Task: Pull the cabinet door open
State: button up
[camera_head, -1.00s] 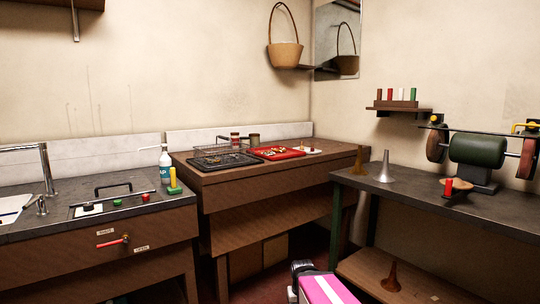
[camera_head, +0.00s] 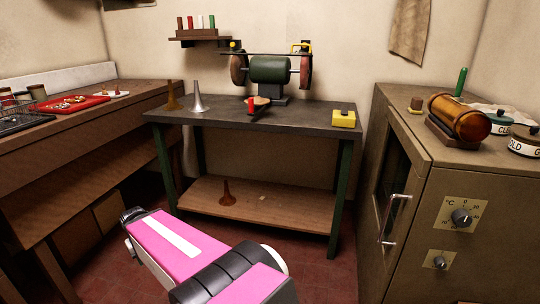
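A brown-grey metal cabinet (camera_head: 402,123) stands at the right in the head view. Its door (camera_head: 388,170), with a dark window, is on the side facing left and looks closed. A silver bar handle (camera_head: 394,220) stands upright on the door. The cabinet's front panel has two dark knobs, the upper one with a temperature dial (camera_head: 461,217). My pink and black arm is at the bottom middle, left of the cabinet and apart from the handle. My gripper cannot be made out in the view.
A dark workbench (camera_head: 315,117) with a bench grinder (camera_head: 270,70), cones and a yellow box (camera_head: 344,118) stands at the back. A wooden bench is at the left. An amber cylinder (camera_head: 460,117) and labelled tins sit on the cabinet. Red floor is clear before the door.

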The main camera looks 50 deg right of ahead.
aim_at(380, 260)
jog(key=z, duration=2.9)
